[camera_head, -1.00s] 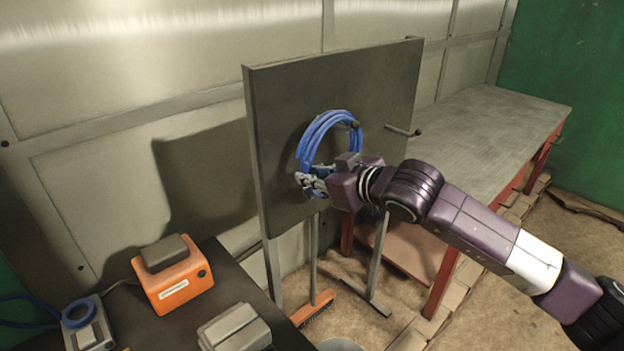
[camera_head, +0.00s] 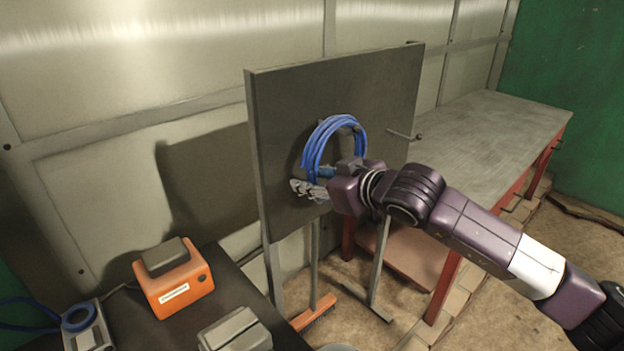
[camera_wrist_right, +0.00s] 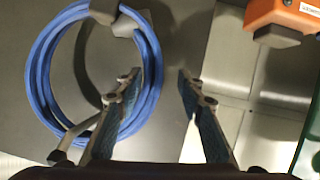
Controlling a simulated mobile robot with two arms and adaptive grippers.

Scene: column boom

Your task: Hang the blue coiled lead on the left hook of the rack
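The blue coiled lead (camera_head: 311,150) hangs against the dark upright rack panel (camera_head: 282,105); its ring also shows in the right wrist view (camera_wrist_right: 42,70). The left hook (camera_wrist_right: 72,140) comes from inside the ring and crosses over the coil, its dark tip outside. In the head view, the hook by the coil's upper right is hard to make out. The right hook (camera_head: 403,134) is bare. My right gripper (camera_head: 311,188) is at the coil's lower edge. In the wrist view its fingers (camera_wrist_right: 157,76) are apart, one overlapping the coil, with nothing held between them. My left gripper is out of view.
A red-legged bench (camera_head: 485,135) stands right of the rack. An orange box (camera_head: 172,283) and a grey case (camera_head: 235,330) sit on a dark table at lower left. A broom (camera_head: 314,308) stands below the panel. A metal wall is behind.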

